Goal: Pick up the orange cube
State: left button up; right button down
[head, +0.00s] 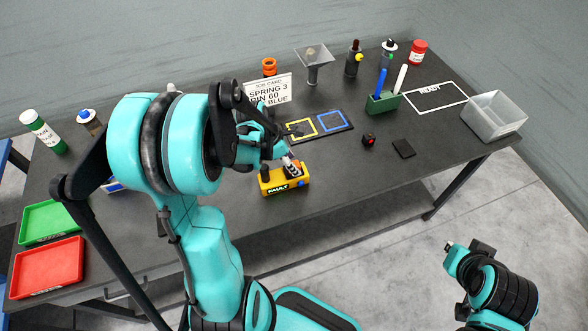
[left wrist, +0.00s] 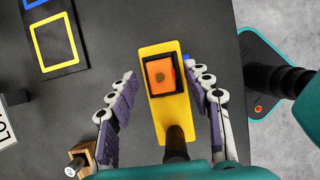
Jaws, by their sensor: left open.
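The orange cube (left wrist: 160,77) sits in a square black frame on a yellow block (left wrist: 176,141) in the left wrist view, with a dark round mark on its top. The yellow block, labelled FAULT, lies near the table's front edge in the head view (head: 270,187); the cube there is largely hidden by my gripper. My left gripper (left wrist: 161,84) is open, its purple-padded fingers on either side of the block, apart from the cube as seen from above. It also shows in the head view (head: 291,166). Part of my right arm shows at lower right; no right fingers can be made out.
A black board (head: 345,127) with yellow and blue squares lies behind the block. A small black box with a red top (head: 368,139) and a flat black pad (head: 404,148) lie right. A job card (head: 270,92) stands behind. Green (head: 50,207) and red (head: 50,259) trays are left.

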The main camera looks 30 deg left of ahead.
pick_arm(q)
jog(key=shift+w+d+f, duration=0.15)
jog(key=shift+f, duration=0.35)
grip_shut()
jog(key=shift+r, duration=0.2)
